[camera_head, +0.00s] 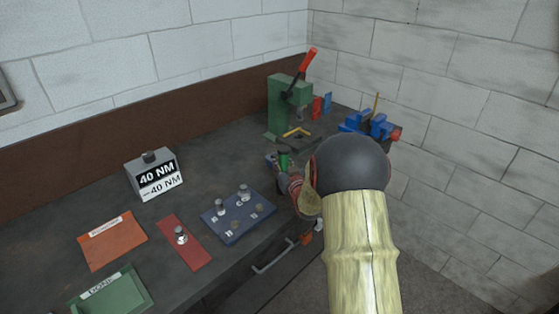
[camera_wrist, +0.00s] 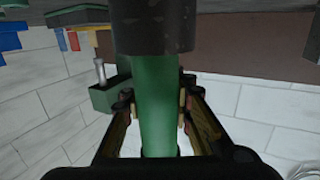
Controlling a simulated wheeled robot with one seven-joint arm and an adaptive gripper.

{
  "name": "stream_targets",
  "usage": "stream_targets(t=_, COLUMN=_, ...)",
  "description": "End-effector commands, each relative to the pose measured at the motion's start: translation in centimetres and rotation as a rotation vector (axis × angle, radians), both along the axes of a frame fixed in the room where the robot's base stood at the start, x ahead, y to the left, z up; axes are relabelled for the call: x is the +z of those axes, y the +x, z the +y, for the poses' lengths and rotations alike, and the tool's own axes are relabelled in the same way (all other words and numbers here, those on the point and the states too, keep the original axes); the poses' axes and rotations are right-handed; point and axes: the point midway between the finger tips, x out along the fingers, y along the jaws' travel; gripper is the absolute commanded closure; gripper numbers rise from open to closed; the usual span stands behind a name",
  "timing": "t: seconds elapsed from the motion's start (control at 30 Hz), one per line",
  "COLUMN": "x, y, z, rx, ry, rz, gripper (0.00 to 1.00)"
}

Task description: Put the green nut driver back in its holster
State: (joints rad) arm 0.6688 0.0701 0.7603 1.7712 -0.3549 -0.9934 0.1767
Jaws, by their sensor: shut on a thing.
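The green nut driver (camera_head: 284,160) shows as a short green handle in the head view, at my gripper near the bench's right part. In the wrist view its green handle (camera_wrist: 156,112) runs down the middle, with a wide dark part above it. My gripper (camera_wrist: 157,98) is shut on this handle, one finger on each side. In the head view my gripper (camera_head: 285,172) is partly hidden by my own arm. I cannot make out the holster; my arm covers part of the bench there.
A green press (camera_head: 281,105) with a red-tipped lever stands behind my gripper. A blue vise (camera_head: 372,125) is to the right.

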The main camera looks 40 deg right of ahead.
Motion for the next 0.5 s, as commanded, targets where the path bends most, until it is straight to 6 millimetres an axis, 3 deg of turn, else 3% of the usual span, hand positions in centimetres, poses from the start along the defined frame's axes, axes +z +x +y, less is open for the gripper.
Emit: stream_targets(t=0.5, x=-0.72, y=0.04, z=-0.03, rx=0.000, ry=-0.002, rz=-0.002, gripper=1.00)
